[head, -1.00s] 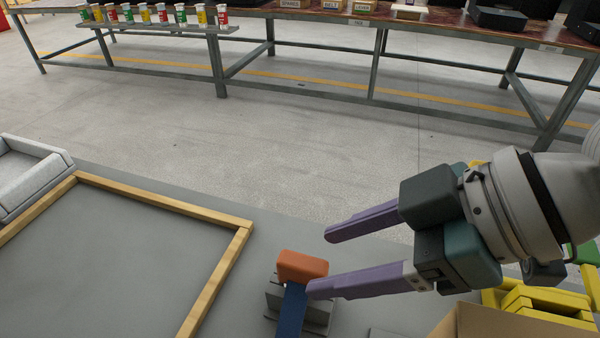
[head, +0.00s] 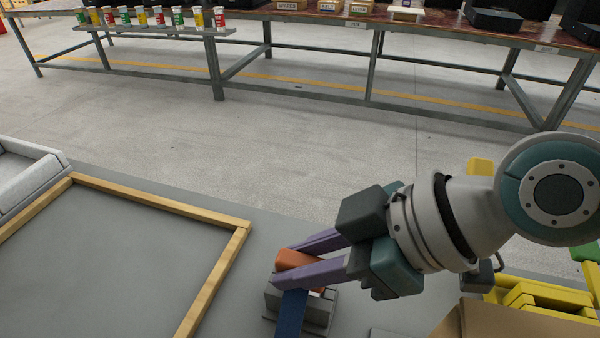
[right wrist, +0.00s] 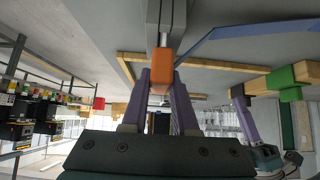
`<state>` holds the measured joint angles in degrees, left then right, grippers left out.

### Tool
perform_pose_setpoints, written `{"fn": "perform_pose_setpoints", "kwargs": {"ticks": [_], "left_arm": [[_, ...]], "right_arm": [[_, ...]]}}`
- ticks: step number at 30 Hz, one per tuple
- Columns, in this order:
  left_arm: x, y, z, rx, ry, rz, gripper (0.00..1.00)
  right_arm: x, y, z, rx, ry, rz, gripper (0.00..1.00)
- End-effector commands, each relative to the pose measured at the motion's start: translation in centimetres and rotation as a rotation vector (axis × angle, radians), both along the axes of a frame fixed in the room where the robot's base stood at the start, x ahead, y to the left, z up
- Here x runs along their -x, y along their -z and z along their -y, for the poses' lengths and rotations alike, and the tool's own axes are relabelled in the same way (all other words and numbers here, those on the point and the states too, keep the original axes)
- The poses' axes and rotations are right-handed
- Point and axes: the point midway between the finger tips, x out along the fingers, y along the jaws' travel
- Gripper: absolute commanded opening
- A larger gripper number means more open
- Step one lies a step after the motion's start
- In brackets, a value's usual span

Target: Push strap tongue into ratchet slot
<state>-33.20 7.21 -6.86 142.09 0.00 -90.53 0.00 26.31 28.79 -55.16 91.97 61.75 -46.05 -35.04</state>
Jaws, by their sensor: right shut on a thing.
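The grey ratchet block (head: 318,312) sits on the grey worktop at the bottom of the head view. An orange block (head: 298,259) is at its top. The blue strap (head: 291,313) runs from beside the orange block toward the bottom edge; its tongue and the slot cannot be made out. My right gripper (head: 283,265) is shut on the orange block, one purple finger on each side. The right wrist view shows the orange block (right wrist: 161,72) between the fingertips, with a grey rod behind it. My left gripper (right wrist: 238,98) shows partly at the right there; its opening is unclear.
A wooden frame (head: 160,201) lies on the worktop to the left, with a light grey tray (head: 30,175) beyond it. Yellow bins (head: 540,298) and a cardboard box (head: 490,322) stand at the right. A long table with cups and boxes stands across the floor.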

Motion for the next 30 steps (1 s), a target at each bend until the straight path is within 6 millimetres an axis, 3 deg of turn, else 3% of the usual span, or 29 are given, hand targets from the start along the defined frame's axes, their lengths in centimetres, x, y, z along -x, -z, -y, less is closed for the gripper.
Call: {"fn": "perform_pose_setpoints", "kwargs": {"ticks": [5,21,26,30], "left_arm": [[0.0,0.0,0.0,0.0,-0.001,0.0,0.0],[0.0,-0.1,0.3,0.011,-0.007,-0.001,0.0],[0.0,-0.6,0.3,0.01,-0.006,-0.001,0.0],[0.0,-1.4,0.3,0.009,-0.006,0.0,0.0]], "right_arm": [[0.0,0.0,0.0,0.0,0.0,0.0,0.0],[0.0,-0.2,0.0,-0.001,-0.001,0.001,0.0],[-0.1,-1.7,0.0,-0.001,-0.001,0.003,0.0],[-0.1,-4.2,0.0,-0.002,-0.001,0.004,0.0]]}}
